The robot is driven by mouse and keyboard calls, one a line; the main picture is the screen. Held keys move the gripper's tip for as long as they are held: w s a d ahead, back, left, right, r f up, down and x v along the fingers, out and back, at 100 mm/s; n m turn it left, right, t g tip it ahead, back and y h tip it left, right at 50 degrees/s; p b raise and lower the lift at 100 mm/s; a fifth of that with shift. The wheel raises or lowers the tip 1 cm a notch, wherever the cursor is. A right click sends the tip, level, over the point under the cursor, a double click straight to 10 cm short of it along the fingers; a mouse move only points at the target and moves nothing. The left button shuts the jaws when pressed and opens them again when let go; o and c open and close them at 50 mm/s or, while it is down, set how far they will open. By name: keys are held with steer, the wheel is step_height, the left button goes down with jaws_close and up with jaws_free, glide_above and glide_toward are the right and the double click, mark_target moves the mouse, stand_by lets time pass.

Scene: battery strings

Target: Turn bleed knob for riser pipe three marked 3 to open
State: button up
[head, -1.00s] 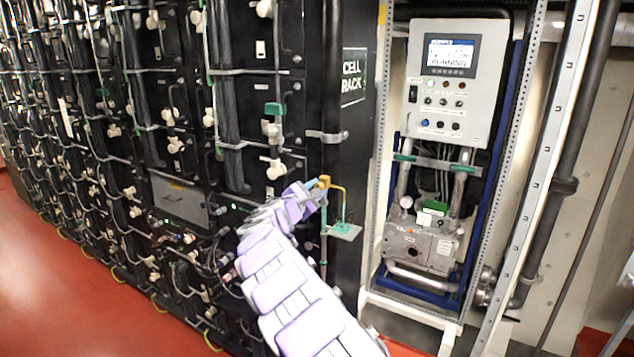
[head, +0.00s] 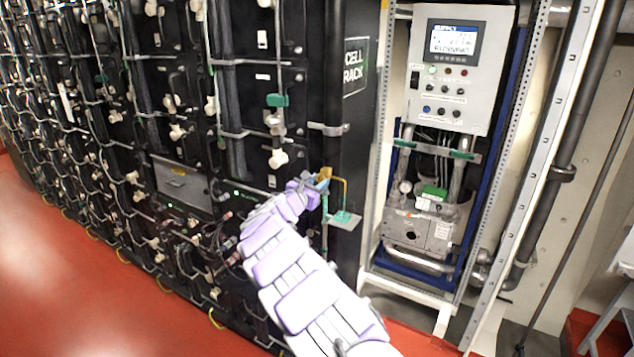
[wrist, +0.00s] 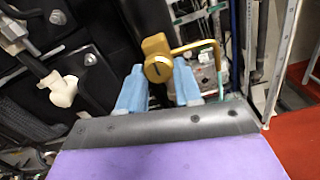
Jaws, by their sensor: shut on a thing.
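The bleed knob is a brass-coloured knob (wrist: 158,68) with a dark slot line on its face. It sits between the two blue fingers of my gripper (wrist: 160,82), which is shut on it. In the head view the brass knob (head: 325,173) shows at the tip of my arm, with my gripper (head: 318,186) against it. A thin brass tube (wrist: 205,44) bends away from the knob to the right. I cannot read a number 3 on it. The fingers hide part of the knob's sides.
The black cell rack (head: 345,110) with many pale fittings fills the left. A small grey shelf (head: 345,221) with a green piece sits below the brass tube. A grey control panel (head: 459,70) stands to the right. The red floor (head: 60,270) is open at left.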

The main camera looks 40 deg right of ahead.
steer(key=shift+r, duration=0.25)
steer(key=o, duration=1)
steer(key=shift+f, duration=0.1)
steer(key=b+v, duration=0.2)
steer(key=v, duration=1.5)
steer(key=shift+a+f, duration=0.1)
steer(key=shift+a, duration=0.15)
steer(key=shift+d, duration=0.1)
